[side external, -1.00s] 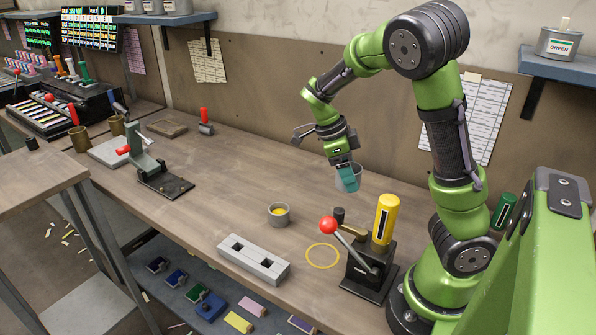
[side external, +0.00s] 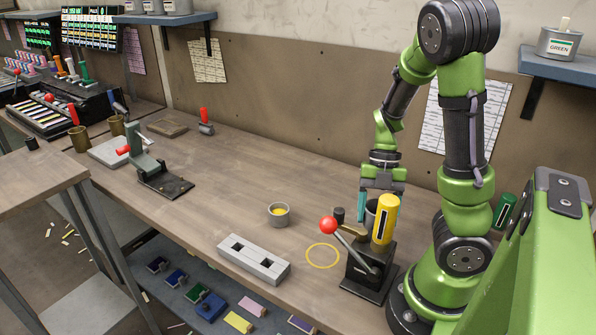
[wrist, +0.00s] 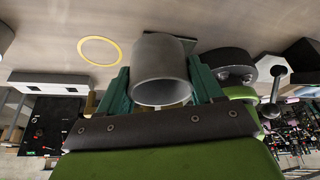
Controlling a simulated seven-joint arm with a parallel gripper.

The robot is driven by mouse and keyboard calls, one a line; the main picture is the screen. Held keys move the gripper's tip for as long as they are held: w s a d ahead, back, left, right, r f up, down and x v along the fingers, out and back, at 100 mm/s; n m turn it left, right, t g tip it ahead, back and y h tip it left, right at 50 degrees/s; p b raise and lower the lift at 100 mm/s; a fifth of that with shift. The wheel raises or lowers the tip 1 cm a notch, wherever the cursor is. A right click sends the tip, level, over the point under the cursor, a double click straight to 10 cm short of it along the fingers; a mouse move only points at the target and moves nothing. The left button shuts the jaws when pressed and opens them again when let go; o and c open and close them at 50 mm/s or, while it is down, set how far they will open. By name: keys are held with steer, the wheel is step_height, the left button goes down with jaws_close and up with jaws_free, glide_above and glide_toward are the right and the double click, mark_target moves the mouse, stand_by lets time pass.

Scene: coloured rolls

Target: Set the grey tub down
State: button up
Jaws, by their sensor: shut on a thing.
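My gripper (side external: 381,205) is shut on the grey tub (side external: 370,213), with one teal finger on each side of it. In the side view the tub is behind the yellow cylinder on the lever device, which hides much of it. In the wrist view the tub (wrist: 160,75) sits between the fingers (wrist: 160,90), its open end towards the camera; it looks empty. I cannot tell whether its base touches the bench. A yellow ring (side external: 322,268) is marked on the bench, left of the lever device; it also shows in the wrist view (wrist: 99,64), apart from the tub.
The black lever device (side external: 368,265) with a red knob and yellow cylinder (side external: 386,219) stands between the ring and my arm. A second grey tub with yellow contents (side external: 278,214) and a grey slotted block (side external: 253,260) are left of the ring.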

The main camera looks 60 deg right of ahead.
steer(key=shift+f, duration=3.55)
steer(key=o, duration=1.1)
steer(key=shift+f, duration=0.1)
